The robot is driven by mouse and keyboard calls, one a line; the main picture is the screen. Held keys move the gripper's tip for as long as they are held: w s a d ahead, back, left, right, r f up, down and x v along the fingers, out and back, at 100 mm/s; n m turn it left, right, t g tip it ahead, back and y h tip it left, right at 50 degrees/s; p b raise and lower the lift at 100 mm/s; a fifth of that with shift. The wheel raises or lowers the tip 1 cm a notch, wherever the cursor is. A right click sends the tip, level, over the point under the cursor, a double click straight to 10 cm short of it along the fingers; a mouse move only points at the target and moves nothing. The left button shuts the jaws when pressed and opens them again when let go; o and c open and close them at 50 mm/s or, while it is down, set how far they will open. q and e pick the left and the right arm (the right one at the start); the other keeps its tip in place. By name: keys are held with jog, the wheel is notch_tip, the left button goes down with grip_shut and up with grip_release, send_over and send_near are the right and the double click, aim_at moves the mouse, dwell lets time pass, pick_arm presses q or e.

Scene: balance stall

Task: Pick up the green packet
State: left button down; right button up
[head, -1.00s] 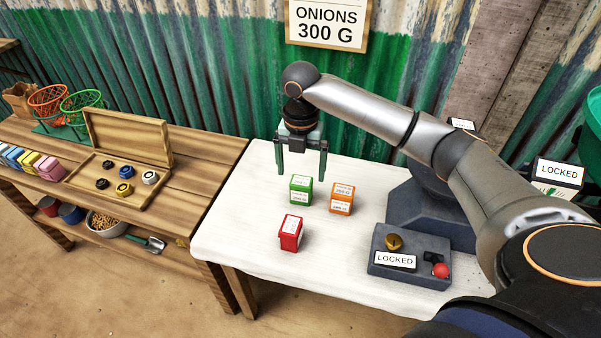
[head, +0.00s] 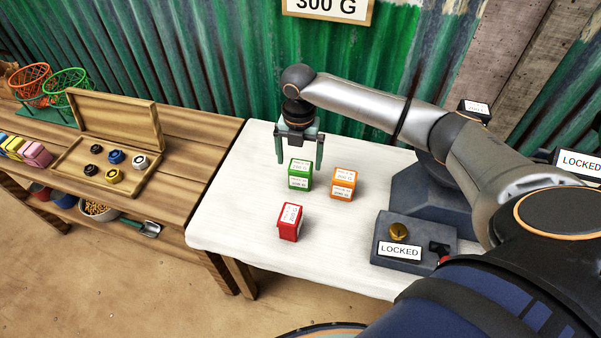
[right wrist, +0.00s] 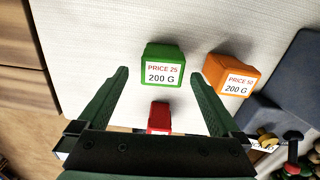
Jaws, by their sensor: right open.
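The green packet (head: 299,174) stands upright on the white cloth of the table, with a white label. It also shows in the right wrist view (right wrist: 162,64), ahead of the fingertips and between their lines, labelled "PRICE 25, 200 G". My right gripper (head: 299,164) is open and empty, pointing down above and just behind the green packet in the head view. It shows in the right wrist view too (right wrist: 158,78), its two green fingers apart. I cannot tell its exact height above the packet. My left gripper is not in view.
An orange packet (head: 343,184) stands close to the right of the green one. A red packet (head: 290,222) stands nearer the front. A grey box marked LOCKED (head: 415,240) sits at right. A wooden bench (head: 190,150) with an open box stands left.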

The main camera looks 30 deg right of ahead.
aim_at(300, 165)
notch_tip(300, 165, down, 5)
jog(key=shift+d+r, duration=0.1)
jog(key=shift+d, duration=0.05)
jog(key=shift+s, duration=0.1)
jog(key=c, duration=1.5)
